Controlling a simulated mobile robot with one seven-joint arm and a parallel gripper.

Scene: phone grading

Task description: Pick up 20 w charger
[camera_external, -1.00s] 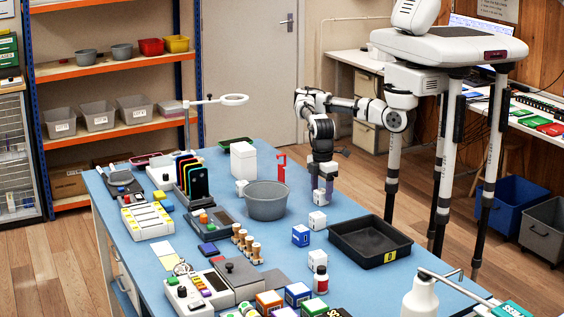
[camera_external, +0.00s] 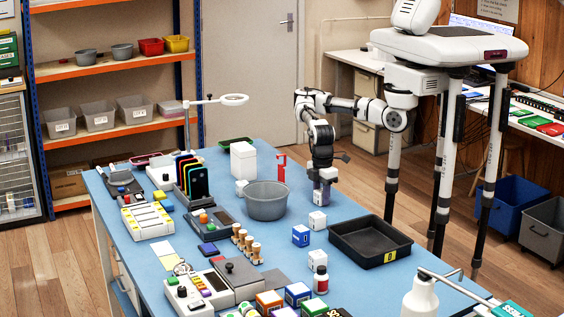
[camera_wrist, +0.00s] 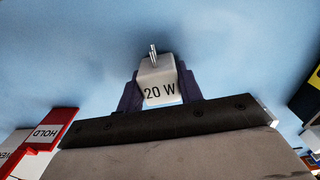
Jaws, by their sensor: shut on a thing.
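The 20 W charger (camera_wrist: 159,84) is a small white block with "20 W" in dark print and metal prongs on its far end. In the wrist view it sits between the two dark fingers of my gripper (camera_wrist: 158,88), which are shut on it from both sides. In the external view my gripper (camera_external: 322,198) points down over the blue table, right of the grey bowl. The charger is mostly hidden there by the fingers. Whether it touches the table is hard to tell.
A grey bowl (camera_external: 266,203) stands close to the left of my gripper. A red stand (camera_external: 281,168) is behind it, a white cube (camera_external: 317,222) just in front. A blue box (camera_external: 300,236) and a black tray (camera_external: 372,262) are nearer the camera.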

